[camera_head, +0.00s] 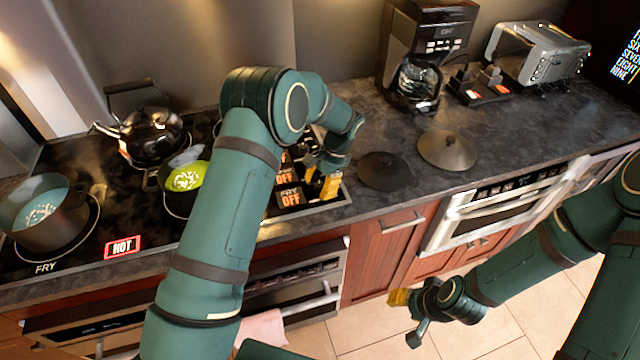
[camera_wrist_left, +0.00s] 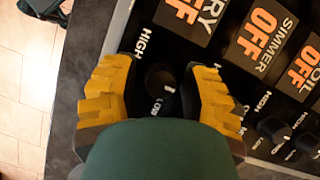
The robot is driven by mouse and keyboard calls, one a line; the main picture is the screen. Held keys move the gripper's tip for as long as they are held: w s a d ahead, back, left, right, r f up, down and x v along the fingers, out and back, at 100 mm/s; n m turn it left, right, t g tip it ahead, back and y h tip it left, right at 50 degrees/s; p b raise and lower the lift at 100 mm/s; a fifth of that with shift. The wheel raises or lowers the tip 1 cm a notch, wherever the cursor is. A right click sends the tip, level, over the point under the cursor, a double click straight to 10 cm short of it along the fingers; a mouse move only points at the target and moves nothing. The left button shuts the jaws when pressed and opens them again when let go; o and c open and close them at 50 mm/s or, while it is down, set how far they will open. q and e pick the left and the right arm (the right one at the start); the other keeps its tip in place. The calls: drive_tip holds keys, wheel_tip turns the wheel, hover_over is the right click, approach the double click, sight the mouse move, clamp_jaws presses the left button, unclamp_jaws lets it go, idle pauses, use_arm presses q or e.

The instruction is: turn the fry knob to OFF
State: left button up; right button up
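The fry knob (camera_wrist_left: 160,78) is a dark round knob in the left wrist view, with HIGH and LOW printed beside it and a small white mark on its edge. The fry label (camera_wrist_left: 190,14) above it reads OFF in orange. My left gripper (camera_wrist_left: 160,90) has its yellow fingers apart, one on each side of the knob; I cannot tell whether they touch it. In the head view my left gripper (camera_head: 321,182) is over the control panel (camera_head: 330,206), and the knob is hidden. My right gripper (camera_head: 408,312) hangs over the floor, far from the panel; its opening is unclear.
Other labels, including simmer (camera_wrist_left: 262,38), also read OFF. A pot (camera_head: 45,212) stands on the burner marked FRY, near a red HOT sign (camera_head: 122,246). A kettle (camera_head: 152,132) and a pot of green food (camera_head: 187,178) stand behind. Two lids (camera_head: 447,150) lie right of the panel.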

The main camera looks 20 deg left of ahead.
use_arm(q)
drive_tip(key=shift+o, duration=0.4)
drive_tip(key=shift+r, duration=0.1)
drive_tip(key=shift+w+r, duration=0.15)
drive_tip(key=shift+r, duration=0.05)
drive_tip(key=v, duration=1.1)
drive_tip(key=shift+d+r, duration=0.2)
drive_tip(key=shift+r, duration=0.05)
